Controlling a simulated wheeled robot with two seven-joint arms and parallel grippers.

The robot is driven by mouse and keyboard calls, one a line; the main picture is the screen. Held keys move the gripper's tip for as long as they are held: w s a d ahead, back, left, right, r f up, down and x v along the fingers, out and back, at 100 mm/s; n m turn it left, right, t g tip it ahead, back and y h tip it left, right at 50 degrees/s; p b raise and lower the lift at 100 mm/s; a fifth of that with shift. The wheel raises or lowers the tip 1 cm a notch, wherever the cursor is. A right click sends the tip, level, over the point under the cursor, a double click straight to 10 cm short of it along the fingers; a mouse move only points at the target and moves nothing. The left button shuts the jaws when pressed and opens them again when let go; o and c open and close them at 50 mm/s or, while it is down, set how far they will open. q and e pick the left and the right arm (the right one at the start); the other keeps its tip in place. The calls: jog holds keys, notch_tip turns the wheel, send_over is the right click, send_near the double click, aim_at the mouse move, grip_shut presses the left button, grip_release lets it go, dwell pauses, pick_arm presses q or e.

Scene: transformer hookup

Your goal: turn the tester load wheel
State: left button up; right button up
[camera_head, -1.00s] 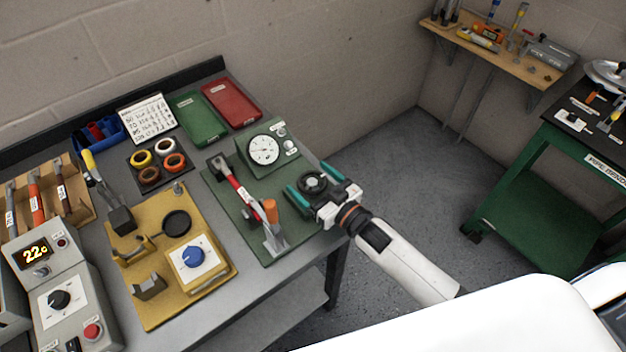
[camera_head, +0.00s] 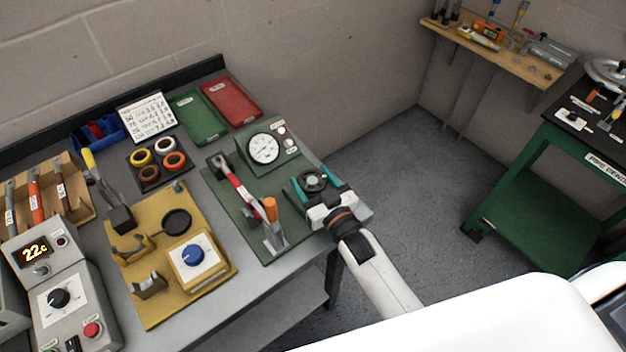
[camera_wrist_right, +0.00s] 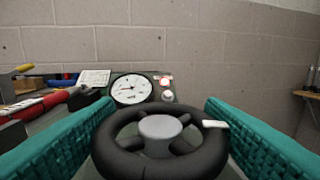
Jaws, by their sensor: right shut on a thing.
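The black load wheel (camera_head: 313,180) lies on the right part of the green tester board (camera_head: 243,237). In the right wrist view the wheel (camera_wrist_right: 160,165) shows a grey hub, spokes and a small white tab at its right rim. My right gripper (camera_head: 311,184) is shut on the wheel, one teal finger on each side of the rim. The tester's round white dial (camera_head: 264,149) faces up behind the wheel; it also shows in the right wrist view (camera_wrist_right: 131,89). Its exact reading is too small to tell. My left gripper is not in view.
On the board, left of the wheel, stands a red-handled lever (camera_head: 233,184) with an orange-topped piece (camera_head: 270,207) near it. A yellow fixture (camera_head: 150,215) lies further left. A green cart (camera_head: 527,207) stands at the right, with open floor between.

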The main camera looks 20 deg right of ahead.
jog(key=shift+r+h, duration=0.1)
jog(key=shift+h, duration=0.2)
jog(key=o, duration=1)
jog(key=shift+s, duration=0.3)
jog(key=s, duration=0.3)
jog(key=s+d+b, duration=0.1)
jog(key=s, duration=0.2)
jog(key=s+b, duration=0.1)
jog(key=s, duration=0.3)
jog(key=shift+s+d, duration=0.1)
jog(key=shift+d, duration=0.25)
jog(key=shift+s+b, duration=0.35)
jog(key=shift+s, duration=0.2)
